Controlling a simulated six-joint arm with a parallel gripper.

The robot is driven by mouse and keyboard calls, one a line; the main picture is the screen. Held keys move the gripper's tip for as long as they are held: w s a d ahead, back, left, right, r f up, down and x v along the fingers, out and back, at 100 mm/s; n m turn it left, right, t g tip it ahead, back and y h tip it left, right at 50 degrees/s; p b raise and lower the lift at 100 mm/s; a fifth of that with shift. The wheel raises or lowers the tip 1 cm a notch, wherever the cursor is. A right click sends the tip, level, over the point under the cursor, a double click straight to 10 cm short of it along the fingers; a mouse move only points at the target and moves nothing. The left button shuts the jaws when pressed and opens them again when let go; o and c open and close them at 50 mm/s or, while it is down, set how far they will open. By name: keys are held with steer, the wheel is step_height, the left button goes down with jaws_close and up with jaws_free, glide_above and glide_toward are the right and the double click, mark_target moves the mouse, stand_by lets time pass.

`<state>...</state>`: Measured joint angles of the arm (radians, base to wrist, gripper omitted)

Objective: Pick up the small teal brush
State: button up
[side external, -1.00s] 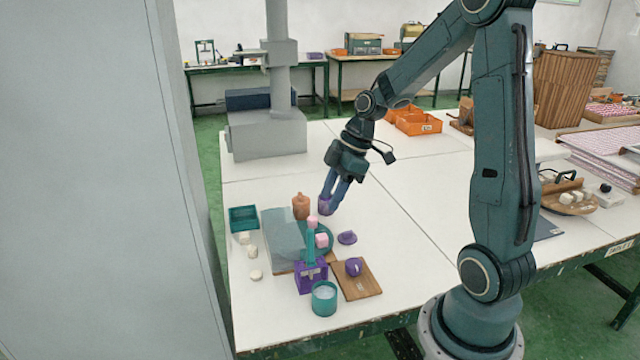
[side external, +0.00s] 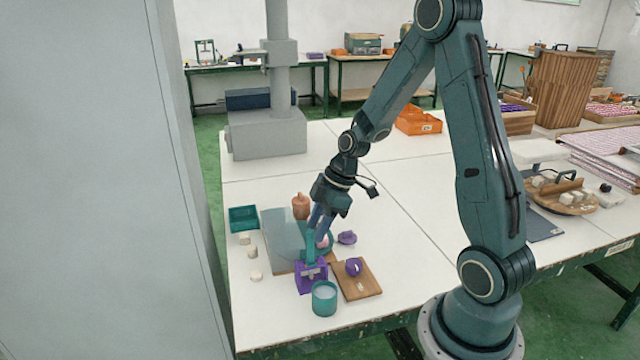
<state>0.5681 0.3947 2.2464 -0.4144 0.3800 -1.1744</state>
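The small teal brush (side external: 310,246) stands upright in a purple holder (side external: 311,277) near the front of the white table. Its pink upper end is hidden behind my gripper. My gripper (side external: 317,233) points down at the upper part of the brush, with its blue fingers overlapping it in this view. I cannot tell whether the fingers touch the brush or are shut on it.
A teal cup (side external: 324,299) stands in front of the holder. A wooden board (side external: 369,284) with a purple cup (side external: 354,267) lies to its right. A grey sheet (side external: 280,240), an orange bottle (side external: 300,206) and a teal tray (side external: 243,226) lie behind and left.

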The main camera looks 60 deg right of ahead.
steer(key=shift+f, duration=0.15)
glide_above(311, 262)
steer(key=shift+w+d+f, duration=0.15)
steer(key=shift+d+f, duration=0.05)
steer(key=shift+f, duration=0.95)
steer(key=shift+w+d+f, duration=0.1)
steer(key=shift+d+f, duration=0.05)
steer(key=shift+f, duration=1)
jaws_close()
